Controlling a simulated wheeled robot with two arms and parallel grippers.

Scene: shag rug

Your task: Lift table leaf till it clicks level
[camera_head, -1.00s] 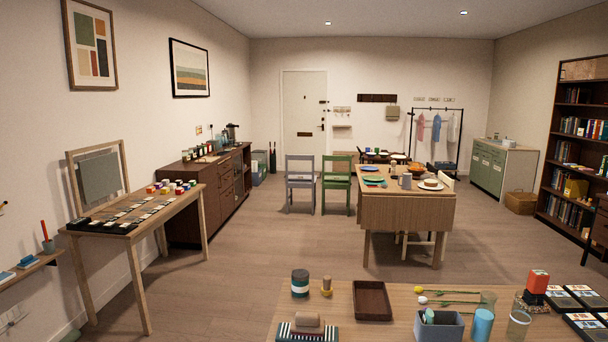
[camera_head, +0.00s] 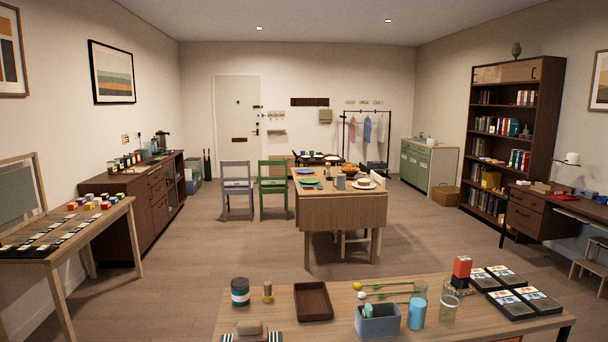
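The dining table (camera_head: 318,187) stands in the middle of the room, apart from me. Its near-end leaf (camera_head: 343,213) hangs down below the tabletop edge as a wooden panel. Plates, including a blue one (camera_head: 306,171) and a teal one (camera_head: 309,182), lie on the tabletop with a grey mug-like item (camera_head: 340,183) and a white plate (camera_head: 366,184) bearing food. Any support under the leaf is hidden or too small to tell. Neither of my grippers shows in this view.
A nearer table (camera_head: 270,318) with a brown tray (camera_head: 313,301), a grey bin (camera_head: 378,321) and jars lies between me and the dining table. A green chair (camera_head: 272,187) and a grey chair (camera_head: 237,188) stand left of the dining table.

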